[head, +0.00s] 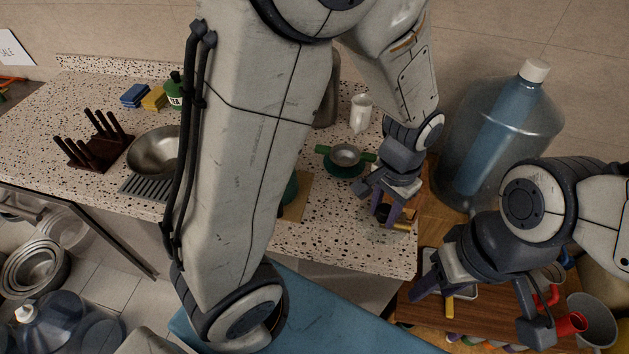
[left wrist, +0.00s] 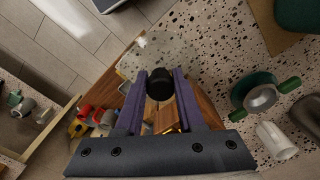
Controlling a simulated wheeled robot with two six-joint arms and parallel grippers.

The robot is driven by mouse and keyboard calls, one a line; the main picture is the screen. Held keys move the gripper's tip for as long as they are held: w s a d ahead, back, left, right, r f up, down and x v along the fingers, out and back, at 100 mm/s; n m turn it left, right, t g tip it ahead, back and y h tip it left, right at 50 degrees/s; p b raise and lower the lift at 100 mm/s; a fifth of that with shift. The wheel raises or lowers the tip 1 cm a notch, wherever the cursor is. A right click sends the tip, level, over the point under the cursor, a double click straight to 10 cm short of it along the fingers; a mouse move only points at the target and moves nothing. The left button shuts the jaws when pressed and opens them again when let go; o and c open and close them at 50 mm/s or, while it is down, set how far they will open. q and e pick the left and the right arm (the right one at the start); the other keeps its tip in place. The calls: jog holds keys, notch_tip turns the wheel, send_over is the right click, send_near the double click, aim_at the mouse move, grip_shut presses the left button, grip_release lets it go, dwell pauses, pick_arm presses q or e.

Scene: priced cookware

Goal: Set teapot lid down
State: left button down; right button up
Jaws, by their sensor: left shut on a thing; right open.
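The teapot lid is a clear glass disc with a black knob. My left gripper (head: 387,222) is shut on its knob (left wrist: 159,86). The glass of the lid (left wrist: 158,54) spreads beyond the fingers in the left wrist view. In the head view the lid (head: 378,236) is faint, at the front right corner of the speckled counter (head: 340,250). I cannot tell whether it touches the counter. A dark green pot (head: 291,189), partly hidden behind my arm, stands on a brown mat (head: 297,209). My right gripper (head: 482,314) is open and empty over the wooden table at right.
A strainer with green handles (head: 346,154) and a white pitcher (head: 361,113) stand behind the left gripper. A large water bottle (head: 505,125) is at right. Red cups (head: 570,323) and a grey cup (head: 590,318) are on the wooden table (head: 480,337).

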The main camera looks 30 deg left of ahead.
pick_arm(q)
jog(key=w+a+f, duration=0.1)
jog(key=a+f, duration=0.1)
jog(key=a, duration=0.1)
jog(key=w+a+f+p, duration=0.1)
jog(key=a+f, duration=0.1)
jog(key=a, duration=0.1)
jog(key=w+a+f+p, duration=0.1)
jog(key=a+f, duration=0.1)
jog(key=a, duration=0.1)
jog(key=shift+a, duration=0.35)
jog(key=shift+w+a+f, duration=0.15)
jog(key=shift+a+f, duration=0.25)
jog(key=shift+f, duration=0.05)
notch_tip(320, 180, down, 4)
jog(key=shift+r+p, duration=0.15)
jog(key=shift+p, duration=0.5)
jog(key=shift+f, duration=0.3)
jog(key=c, duration=0.5)
grip_release()
jog(key=shift+r, duration=0.1)
